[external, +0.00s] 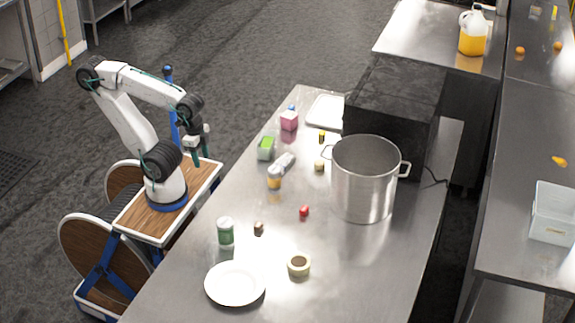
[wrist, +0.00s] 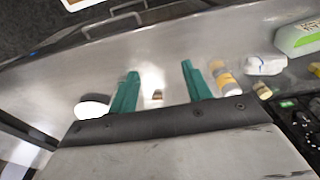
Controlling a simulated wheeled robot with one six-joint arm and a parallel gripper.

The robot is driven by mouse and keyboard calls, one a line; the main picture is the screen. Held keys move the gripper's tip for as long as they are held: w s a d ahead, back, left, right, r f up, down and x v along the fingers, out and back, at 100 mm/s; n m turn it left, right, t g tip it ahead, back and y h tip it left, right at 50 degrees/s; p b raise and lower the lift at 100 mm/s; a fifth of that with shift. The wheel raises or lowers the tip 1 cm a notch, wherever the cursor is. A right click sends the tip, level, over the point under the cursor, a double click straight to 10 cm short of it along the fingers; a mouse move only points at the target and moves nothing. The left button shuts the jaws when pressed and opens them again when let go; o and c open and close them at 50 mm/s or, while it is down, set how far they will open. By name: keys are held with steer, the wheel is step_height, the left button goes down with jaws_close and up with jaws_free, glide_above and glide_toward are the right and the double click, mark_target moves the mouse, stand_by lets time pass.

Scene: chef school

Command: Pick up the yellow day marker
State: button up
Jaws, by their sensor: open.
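A small black-and-yellow piece (external: 322,136) stands on the steel table by the black box and looks most like the yellow day marker; it is too small to be sure. I cannot pick it out surely in the wrist view. My gripper (external: 202,150) hangs at the left side of the table, well apart from that piece. In the wrist view my gripper (wrist: 160,69) shows two green fingers spread apart with nothing held between them. A small brown piece (wrist: 157,95) appears beyond the gap, lower on the table.
A large steel pot (external: 364,185) and a black box (external: 395,105) stand at the table's right.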

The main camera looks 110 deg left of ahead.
steer(key=m+g+y, duration=0.3)
steer(key=m+y, duration=0.9)
steer(key=m, duration=0.1)
glide_above(321, 134)
steer(key=s+d, duration=0.3)
steer(key=d, duration=1.1)
step_height(321, 134, down, 8)
steer(key=w+a+f+m, duration=0.1)
steer(key=a+f, duration=0.2)
steer(key=w+a+f+m+t+y, duration=0.1)
steer(key=a+f+m, duration=0.1)
steer(key=a+f, duration=0.1)
steer(key=w+a+f+m, duration=0.1)
steer(key=a+f, duration=0.2)
steer(key=a, duration=0.1)
steer(key=shift+f+m, duration=0.2)
steer(key=shift+m, duration=0.2)
steer(key=x, duration=0.5)
steer(key=shift+w+a+r, duration=0.1)
steer(key=shift+a, duration=0.35)
steer(key=c, duration=1.1)
